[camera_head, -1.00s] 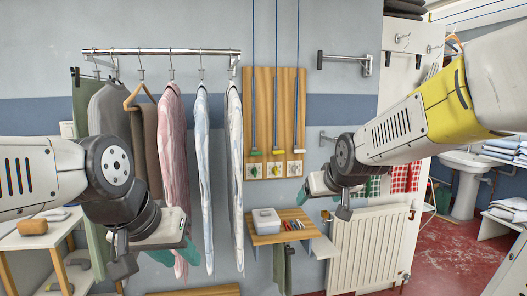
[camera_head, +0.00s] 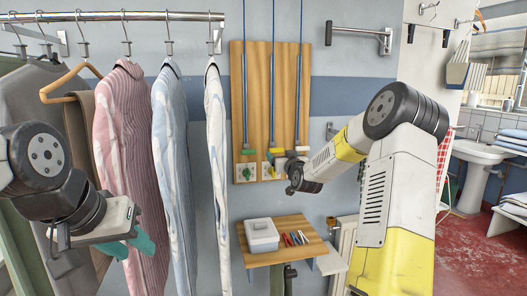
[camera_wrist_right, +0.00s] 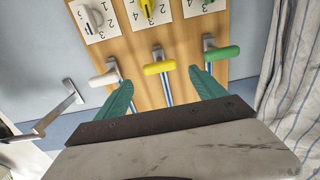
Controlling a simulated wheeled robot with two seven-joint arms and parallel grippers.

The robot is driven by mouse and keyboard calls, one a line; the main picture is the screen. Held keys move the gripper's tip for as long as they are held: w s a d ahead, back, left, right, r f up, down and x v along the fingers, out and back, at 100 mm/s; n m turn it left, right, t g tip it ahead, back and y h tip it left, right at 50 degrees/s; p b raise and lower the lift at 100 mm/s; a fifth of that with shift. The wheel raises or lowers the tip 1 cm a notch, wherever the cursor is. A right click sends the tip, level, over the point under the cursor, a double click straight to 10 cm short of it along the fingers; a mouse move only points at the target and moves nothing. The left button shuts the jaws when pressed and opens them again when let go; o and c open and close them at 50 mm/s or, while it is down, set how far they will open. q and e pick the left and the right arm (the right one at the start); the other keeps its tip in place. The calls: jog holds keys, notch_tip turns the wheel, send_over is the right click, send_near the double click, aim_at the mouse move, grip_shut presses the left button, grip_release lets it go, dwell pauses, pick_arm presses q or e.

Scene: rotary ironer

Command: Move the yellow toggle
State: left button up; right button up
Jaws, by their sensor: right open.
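A yellow T-shaped handle (camera_wrist_right: 158,68) hangs on a blue cord against the wooden board (camera_wrist_right: 135,52). Below it on the board is a numbered plate with a yellow toggle (camera_wrist_right: 145,6), cut off by the top edge of the right wrist view, which shows the board upside down. My right gripper (camera_wrist_right: 157,75) is open and empty; its teal fingers stand on either side of the yellow handle, apart from it. In the head view the right hand (camera_head: 302,174) partly covers the board's lower right. My left gripper (camera_head: 128,247) is open and empty, before the hanging garments.
A green handle (camera_wrist_right: 221,53) and a white handle (camera_wrist_right: 104,78) flank the yellow one, each with a numbered plate. Garments (camera_head: 130,140) hang left of the board. A small wooden shelf (camera_head: 262,258) with a grey box and tools sits below. A wall bracket (camera_head: 357,33) projects at upper right.

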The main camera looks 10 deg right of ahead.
aim_at(277, 150)
jog(key=w, duration=0.6)
jog(key=shift+a+f, duration=0.1)
grip_shut()
